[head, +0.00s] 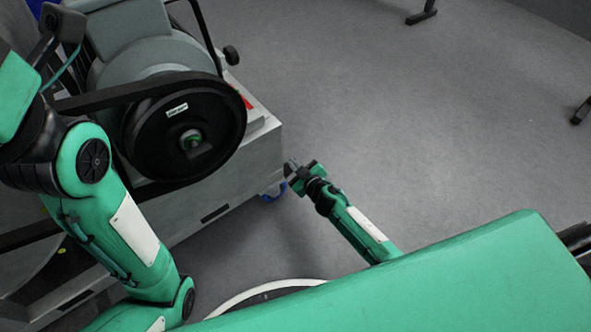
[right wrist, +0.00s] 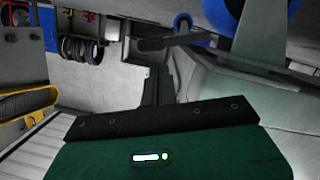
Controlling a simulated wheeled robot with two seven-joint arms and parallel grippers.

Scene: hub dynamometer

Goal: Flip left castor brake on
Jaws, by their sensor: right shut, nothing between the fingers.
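A blue castor (head: 273,192) shows under the near right corner of the grey machine base (head: 240,178) in the head view. My right gripper (head: 291,168) is just right of that corner, close to the castor, shut and empty. In the right wrist view its dark fingers (right wrist: 158,86) are together and point toward a castor. A large blue wheel (right wrist: 225,14) is at the top there, with a dark bar (right wrist: 165,43) to its left. I cannot make out for certain which part is the brake lever or how it is set.
The machine carries a black pulley wheel (head: 185,138) and a belt, close beside my left arm. Open grey floor (head: 420,130) lies to the right. A second blue wheel (right wrist: 183,22) shows farther off in the right wrist view.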

